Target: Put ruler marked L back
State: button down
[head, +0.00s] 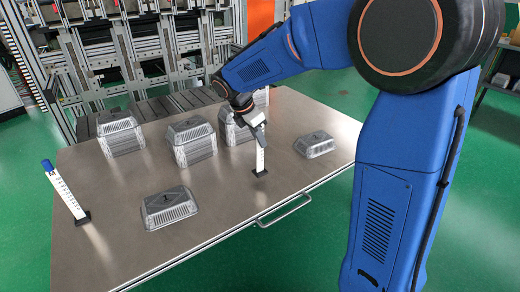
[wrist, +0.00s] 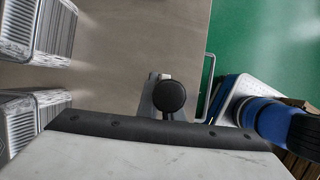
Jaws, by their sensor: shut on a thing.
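My gripper (head: 257,132) is over the right part of the table, shut on an upright white ruler (head: 261,158). The ruler's lower part shows below the jaws, with a dark foot (head: 259,173) at the table top. I cannot tell whether the foot touches the table. Its upper end and any letter are hidden. In the wrist view a round black end (wrist: 169,95) shows at my gripper.
Stacks of foil trays stand along the back of the table (head: 115,235): left (head: 121,138), middle (head: 193,144) and right (head: 236,128). One single tray (head: 170,207) lies at the front and another (head: 315,145) at the right. A handle (head: 284,211) sticks out at the front edge.

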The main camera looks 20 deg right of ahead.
jog(key=shift+f, duration=1.8)
jog(key=c, duration=1.9)
grip_release()
jog(key=v, duration=1.2)
jog(key=shift+s, duration=0.1)
